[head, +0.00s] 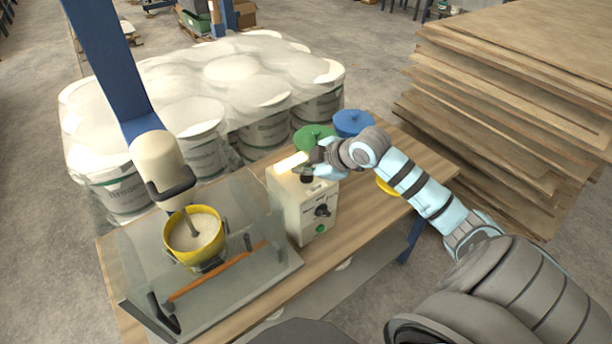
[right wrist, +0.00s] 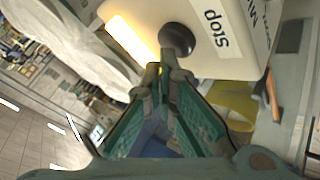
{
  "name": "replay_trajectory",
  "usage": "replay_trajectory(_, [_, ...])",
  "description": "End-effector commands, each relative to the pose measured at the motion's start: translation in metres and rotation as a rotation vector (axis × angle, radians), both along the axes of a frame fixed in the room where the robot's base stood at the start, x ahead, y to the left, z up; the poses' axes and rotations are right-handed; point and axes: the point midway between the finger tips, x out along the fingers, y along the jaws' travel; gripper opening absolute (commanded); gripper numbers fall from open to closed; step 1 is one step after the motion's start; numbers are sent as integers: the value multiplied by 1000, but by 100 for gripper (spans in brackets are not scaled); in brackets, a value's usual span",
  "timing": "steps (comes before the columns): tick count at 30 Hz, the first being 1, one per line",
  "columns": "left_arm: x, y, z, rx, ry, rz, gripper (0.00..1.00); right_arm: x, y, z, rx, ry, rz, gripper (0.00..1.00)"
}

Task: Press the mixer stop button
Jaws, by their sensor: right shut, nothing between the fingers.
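The cream control box (head: 283,210) stands on the wooden table, right of the mixer (head: 158,160). Its top carries a glowing light strip and a round black stop button, which shows in the right wrist view (right wrist: 177,38) beside the printed word "Stop". In the head view the button (head: 307,178) is partly hidden by my gripper. My right gripper (right wrist: 165,74) is shut and empty. Its fingertips are right by the near edge of the button; I cannot tell whether they touch it. In the head view the right gripper (head: 314,163) is over the box top. My left gripper is not in view.
A yellow bucket (head: 180,251) with pale contents sits under the mixer, behind a clear guard (head: 258,205). Green (head: 313,134) and blue (head: 353,121) lids are behind the box. Wrapped buckets (head: 235,85) stand behind the table; stacked boards (head: 510,110) stand to the right.

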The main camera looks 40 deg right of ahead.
Motion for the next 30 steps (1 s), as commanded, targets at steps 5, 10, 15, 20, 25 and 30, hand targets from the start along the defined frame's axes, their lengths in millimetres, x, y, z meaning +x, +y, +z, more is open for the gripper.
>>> replay_trajectory(5, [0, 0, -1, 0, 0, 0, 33, 0, 0, -3, 0, 0, 0, 0])
replay_trajectory(10, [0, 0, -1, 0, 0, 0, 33, 0, 0, -5, 1, 0, -1, 0])
replay_trajectory(15, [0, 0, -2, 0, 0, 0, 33, 0, 0, -7, 1, 0, -1, 0])
replay_trajectory(20, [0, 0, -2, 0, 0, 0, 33, 0, 0, -8, 1, 0, -1, 0])
replay_trajectory(25, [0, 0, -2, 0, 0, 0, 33, 0, 0, -8, 0, 1, -1, 0])
replay_trajectory(30, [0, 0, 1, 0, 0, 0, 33, 0, 0, -6, 0, 2, -1, 0])
